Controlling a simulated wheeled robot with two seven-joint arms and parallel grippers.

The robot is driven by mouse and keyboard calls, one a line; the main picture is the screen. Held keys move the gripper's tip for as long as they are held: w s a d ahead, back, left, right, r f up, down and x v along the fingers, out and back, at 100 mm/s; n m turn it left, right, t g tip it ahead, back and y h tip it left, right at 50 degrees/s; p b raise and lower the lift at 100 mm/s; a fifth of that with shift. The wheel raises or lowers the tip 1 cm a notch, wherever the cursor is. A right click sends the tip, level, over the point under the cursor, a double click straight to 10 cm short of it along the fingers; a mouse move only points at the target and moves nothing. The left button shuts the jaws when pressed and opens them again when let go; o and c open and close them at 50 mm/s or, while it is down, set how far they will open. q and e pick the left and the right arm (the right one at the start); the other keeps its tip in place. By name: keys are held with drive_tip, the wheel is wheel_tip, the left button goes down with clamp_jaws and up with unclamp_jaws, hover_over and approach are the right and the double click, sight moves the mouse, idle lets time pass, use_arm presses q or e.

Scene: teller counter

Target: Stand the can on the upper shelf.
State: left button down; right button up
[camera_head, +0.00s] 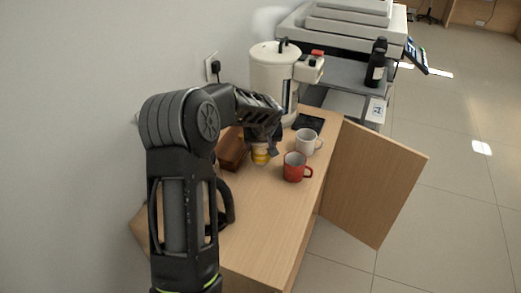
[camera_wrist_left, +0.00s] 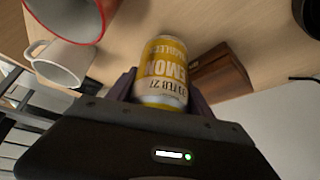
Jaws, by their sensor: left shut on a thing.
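The can (camera_wrist_left: 163,72) is yellow and white with silver ends and lemon lettering. My left gripper (camera_wrist_left: 162,88) is shut on it, with a finger on each side. In the head view the can (camera_head: 261,154) shows as a small yellow piece below my left gripper (camera_head: 264,143), over the wooden counter (camera_head: 262,215); I cannot tell whether it touches the wood. The rest of the can is hidden by the gripper there. My right gripper is in neither view. I cannot make out an upper shelf for certain.
A red mug (camera_head: 293,169) and a white mug (camera_head: 304,143) stand right of the can. A brown wooden box (camera_head: 232,152) is close on its left. A white dispenser (camera_head: 270,75) stands behind. A wooden panel (camera_head: 372,185) juts out at right.

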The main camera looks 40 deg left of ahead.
use_arm(q)
wheel_tip(320, 180, down, 2)
drive_tip(key=shift+f, duration=0.2)
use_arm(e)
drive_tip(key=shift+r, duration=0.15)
use_arm(q)
drive_tip(key=shift+f, duration=0.15)
drive_tip(key=c, duration=0.7)
unclamp_jaws()
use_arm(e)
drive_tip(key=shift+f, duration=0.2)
use_arm(q)
drive_tip(key=shift+r, duration=0.2)
drive_tip(key=b+v, duration=0.1)
drive_tip(key=v, duration=1.1)
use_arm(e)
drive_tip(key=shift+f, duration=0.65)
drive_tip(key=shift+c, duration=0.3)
